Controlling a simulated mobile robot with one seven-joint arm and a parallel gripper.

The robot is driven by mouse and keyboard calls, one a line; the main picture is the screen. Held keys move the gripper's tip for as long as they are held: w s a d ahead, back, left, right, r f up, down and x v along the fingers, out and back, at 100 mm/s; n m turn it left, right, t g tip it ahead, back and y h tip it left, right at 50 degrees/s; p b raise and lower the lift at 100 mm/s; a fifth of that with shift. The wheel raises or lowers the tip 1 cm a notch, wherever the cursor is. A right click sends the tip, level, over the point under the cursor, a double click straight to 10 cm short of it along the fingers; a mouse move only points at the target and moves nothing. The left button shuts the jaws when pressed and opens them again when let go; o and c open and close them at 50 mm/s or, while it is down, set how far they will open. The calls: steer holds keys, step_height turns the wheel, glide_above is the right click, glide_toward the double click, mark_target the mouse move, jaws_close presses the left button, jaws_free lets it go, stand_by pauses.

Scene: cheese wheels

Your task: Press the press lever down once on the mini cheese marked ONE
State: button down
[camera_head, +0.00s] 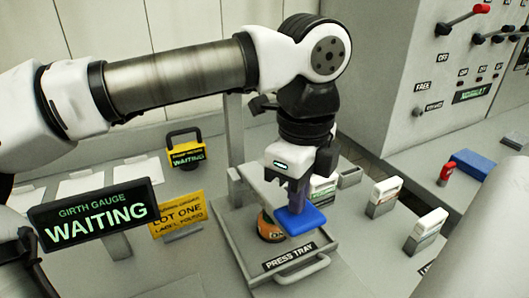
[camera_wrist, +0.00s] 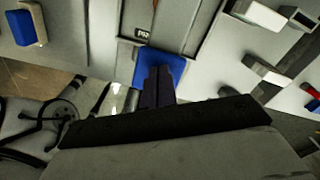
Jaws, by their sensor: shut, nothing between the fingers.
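The press lever's blue pad (camera_head: 303,220) is above the press tray (camera_head: 246,272) in the head view. It also shows in the wrist view (camera_wrist: 178,66). My gripper (camera_head: 295,207) is shut and empty, pointing down with its dark fingertips right at the pad; I cannot tell whether they touch it. In the wrist view the fingers (camera_wrist: 155,82) overlap the pad. An orange, round mini cheese (camera_head: 268,232) sits on the tray, left of the pad and partly hidden by it. Any ONE mark on the cheese is unreadable.
A yellow LOT ONE sign (camera_head: 178,215) and a GIRTH GAUGE display (camera_head: 97,214) reading WAITING stand left of the tray. A yellow-framed unit (camera_head: 186,152) also reads WAITING. White labelled blocks (camera_head: 384,193) stand right. A lever cabinet (camera_head: 440,80) is at the back right.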

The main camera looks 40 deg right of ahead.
steer(key=w+d+r+p, duration=0.1)
steer(key=w+r+p, duration=0.2)
steer(key=r+p, duration=0.5)
steer(key=shift+w+r, duration=0.4)
steer(key=shift+r, duration=0.35)
stand_by(0.4)
step_height(320, 180, up, 8)
steer(key=p, duration=0.7)
steer(key=shift+s+f, duration=0.1)
stand_by(0.5)
